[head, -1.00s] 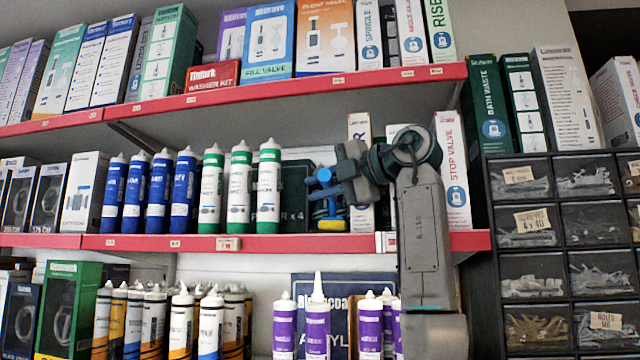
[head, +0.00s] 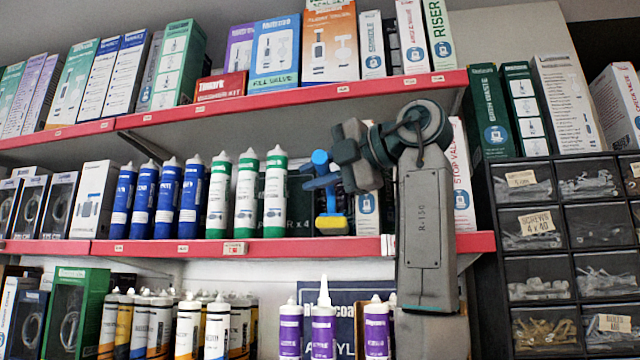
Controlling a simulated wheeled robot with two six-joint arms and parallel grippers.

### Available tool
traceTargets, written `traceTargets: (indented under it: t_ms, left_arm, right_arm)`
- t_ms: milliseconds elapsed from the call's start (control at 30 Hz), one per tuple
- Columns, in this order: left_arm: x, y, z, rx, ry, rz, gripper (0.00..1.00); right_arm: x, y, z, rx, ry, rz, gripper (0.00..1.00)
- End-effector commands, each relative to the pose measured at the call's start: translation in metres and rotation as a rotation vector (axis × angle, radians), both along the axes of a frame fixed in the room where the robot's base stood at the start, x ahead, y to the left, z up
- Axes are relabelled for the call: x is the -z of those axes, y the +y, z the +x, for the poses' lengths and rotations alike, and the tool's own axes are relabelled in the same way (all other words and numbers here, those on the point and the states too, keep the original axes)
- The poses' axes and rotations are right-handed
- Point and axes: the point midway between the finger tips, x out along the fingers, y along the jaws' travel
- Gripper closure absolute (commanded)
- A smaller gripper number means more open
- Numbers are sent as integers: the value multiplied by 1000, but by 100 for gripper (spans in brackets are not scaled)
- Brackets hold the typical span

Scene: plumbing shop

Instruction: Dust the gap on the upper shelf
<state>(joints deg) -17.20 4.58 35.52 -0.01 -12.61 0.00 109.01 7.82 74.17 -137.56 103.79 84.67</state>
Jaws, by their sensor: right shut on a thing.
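My right gripper (head: 337,168) is shut on a brush (head: 326,189) with a blue handle and a yellow lower end. It holds the brush roughly upright, yellow end down, in the gap on the red-edged shelf (head: 290,246) at mid-height. The yellow end is just above the shelf's front edge in the picture; I cannot tell whether it touches the board. Green-and-white tubes (head: 274,195) stand left of the gap, and a stop valve box (head: 461,185) stands to the right, partly behind my arm. A dark box (head: 300,208) shows behind the gap. My left gripper is not in view.
Blue tubes (head: 191,200) stand farther left on this shelf. Another red-edged shelf (head: 290,102) above carries a row of boxes. Purple-labelled tubes (head: 322,330) stand below. A black drawer cabinet (head: 560,245) is at the right, close to my arm.

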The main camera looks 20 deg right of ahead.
Motion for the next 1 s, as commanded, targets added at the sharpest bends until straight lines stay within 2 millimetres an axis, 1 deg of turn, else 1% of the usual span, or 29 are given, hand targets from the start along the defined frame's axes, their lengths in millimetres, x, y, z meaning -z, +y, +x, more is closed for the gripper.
traceTargets:
  t_ms: [33,600,800,1000]
  left_arm:
    - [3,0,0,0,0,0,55]
    - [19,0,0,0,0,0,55]
    - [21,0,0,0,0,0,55]
    - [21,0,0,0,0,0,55]
  right_arm:
    - [1,3,-4,-1,-4,0,100]
    - [0,26,-40,0,-4,0,100]
    - [0,31,-46,-1,-3,0,100]
    - [0,31,-47,1,-2,-1,100]
